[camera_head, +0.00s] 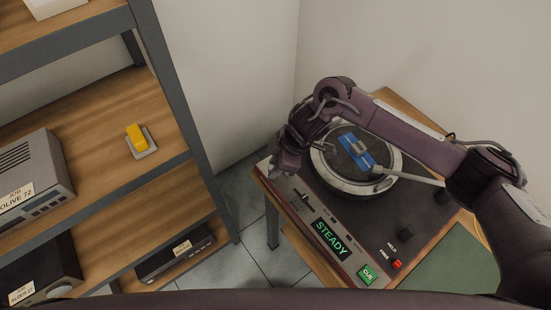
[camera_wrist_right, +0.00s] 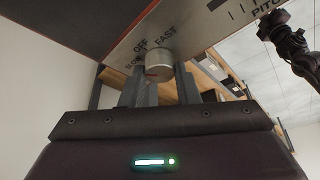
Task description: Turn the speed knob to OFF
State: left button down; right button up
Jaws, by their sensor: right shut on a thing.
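The silver speed knob (camera_wrist_right: 159,63) shows in the right wrist view on the deck's front panel, with the words OFF, FAST and a partly covered SLOW around it. A small red mark is on its lower left side; I cannot tell exactly which word it points to. My right gripper (camera_wrist_right: 165,88) is shut on the knob, one finger on each side. In the head view my right gripper (camera_head: 281,168) is at the left corner of the record deck (camera_head: 340,222) and hides the knob. A dark arm part at the upper right of the wrist view seems to be my left arm; its jaws cannot be made out.
A shelf (camera_head: 170,90) with boxed units stands at left. Floor shows between shelf and table.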

jog(key=m+p, duration=0.1)
jog(key=p, duration=0.1)
jog(key=m+t+p, duration=0.1)
jog(key=m+p, duration=0.3)
jog(key=shift+s+r+t+h+p, duration=0.1)
jog(key=shift+r+t+h+p, duration=0.2)
jog(key=shift+t, duration=0.1)
jog(key=shift+f+m+t+h+p, duration=0.15)
jog(key=shift+m+t+p, duration=0.05)
jog(key=shift+m+p, duration=0.45)
jog(key=shift+f+m+t+h+p, duration=0.1)
jog(key=shift+m+t+h+p, duration=0.1)
jog(key=shift+m+p, duration=0.45)
jog(key=o, duration=1)
jog(key=shift+c, duration=0.2)
jog(key=v, duration=0.7)
jog(key=shift+d+r, duration=0.2)
jog(key=shift+r, duration=0.1)
jog(key=shift+s, duration=0.1)
